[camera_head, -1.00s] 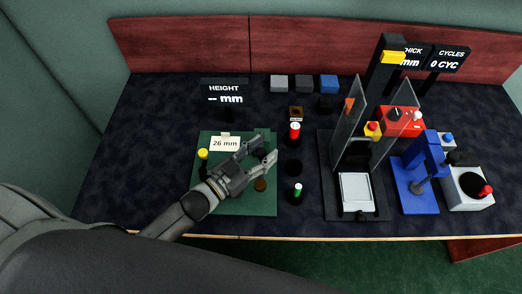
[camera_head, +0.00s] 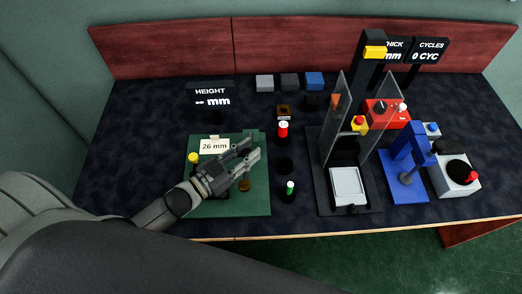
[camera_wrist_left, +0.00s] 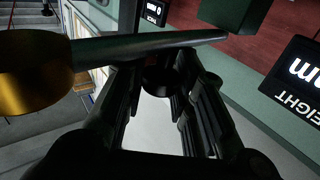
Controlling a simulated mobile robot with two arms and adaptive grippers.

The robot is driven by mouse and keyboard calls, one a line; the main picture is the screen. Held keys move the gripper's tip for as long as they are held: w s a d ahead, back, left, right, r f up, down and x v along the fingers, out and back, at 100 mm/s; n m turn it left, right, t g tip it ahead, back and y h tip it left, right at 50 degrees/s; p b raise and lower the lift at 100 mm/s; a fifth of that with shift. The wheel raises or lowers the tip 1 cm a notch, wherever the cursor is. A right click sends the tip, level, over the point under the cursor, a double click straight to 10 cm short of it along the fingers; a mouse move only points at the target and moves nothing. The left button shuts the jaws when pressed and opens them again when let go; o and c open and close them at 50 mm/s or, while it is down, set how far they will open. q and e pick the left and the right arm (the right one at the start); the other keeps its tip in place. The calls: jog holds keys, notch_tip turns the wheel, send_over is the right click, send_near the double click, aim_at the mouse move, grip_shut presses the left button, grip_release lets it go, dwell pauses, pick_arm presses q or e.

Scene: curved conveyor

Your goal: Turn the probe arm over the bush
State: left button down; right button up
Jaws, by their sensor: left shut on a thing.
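My left gripper (camera_head: 250,149) is over the green mat (camera_head: 258,205), shut on what looks like the probe arm. The arm can hardly be made out in the head view. In the left wrist view a dark tapered bar (camera_wrist_left: 150,43), seemingly the probe arm, crosses at the fingertips (camera_wrist_left: 165,70). The small brown-gold bush (camera_head: 244,185) stands on the mat just below the fingers. A gold cylinder (camera_wrist_left: 30,72) at the wrist view's left edge covers the bar's end; I cannot tell whether it is the bush. My right gripper is not in view.
A yellow-topped knob (camera_head: 193,157) and a 26 mm label (camera_head: 214,146) are on the mat. The height display (camera_head: 210,92) stands behind. Red-topped (camera_head: 283,129) and green-topped (camera_head: 290,188) pieces stand to the right, before the clear-walled press (camera_head: 347,186).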

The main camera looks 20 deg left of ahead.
pick_arm(q)
jog(key=shift+s+f, duration=0.1)
jog(key=c, duration=1.2)
grip_release()
jog(key=shift+a, duration=0.1)
jog(key=v, duration=1.2)
jog(key=shift+c, duration=0.5)
